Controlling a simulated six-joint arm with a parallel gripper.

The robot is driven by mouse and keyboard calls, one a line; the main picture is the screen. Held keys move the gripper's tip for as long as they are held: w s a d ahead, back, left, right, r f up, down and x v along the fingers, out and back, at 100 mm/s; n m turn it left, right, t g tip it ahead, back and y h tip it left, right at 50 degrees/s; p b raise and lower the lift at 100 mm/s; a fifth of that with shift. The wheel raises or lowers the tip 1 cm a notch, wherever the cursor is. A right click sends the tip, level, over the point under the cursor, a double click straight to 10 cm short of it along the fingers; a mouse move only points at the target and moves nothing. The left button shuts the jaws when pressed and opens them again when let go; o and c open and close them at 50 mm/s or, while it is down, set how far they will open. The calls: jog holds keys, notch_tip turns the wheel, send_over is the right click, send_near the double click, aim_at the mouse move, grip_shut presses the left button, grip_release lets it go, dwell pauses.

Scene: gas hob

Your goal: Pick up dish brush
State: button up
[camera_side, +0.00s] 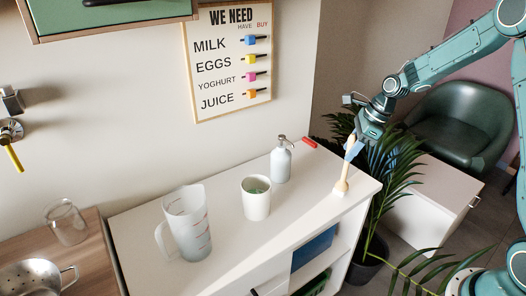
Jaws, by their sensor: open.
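The dish brush (342,181) stands upright near the right edge of the white countertop, with its pale head down and its light handle pointing up. My gripper (352,150) is directly above it, pointing down. The jaws are open around or beside the top of the handle; I cannot tell which from this angle. The brush's base rests on the counter.
A soap dispenser (281,162), a white cup (256,198) and a measuring jug (187,223) stand left of the brush. A red object (309,142) lies at the back edge. A plant (392,170) is close behind my gripper. The counter's front is clear.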

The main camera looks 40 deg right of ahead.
jog(key=shift+w+a+f, duration=0.15)
jog(key=shift+f, duration=0.35)
jog(key=shift+c, duration=0.3)
grip_shut()
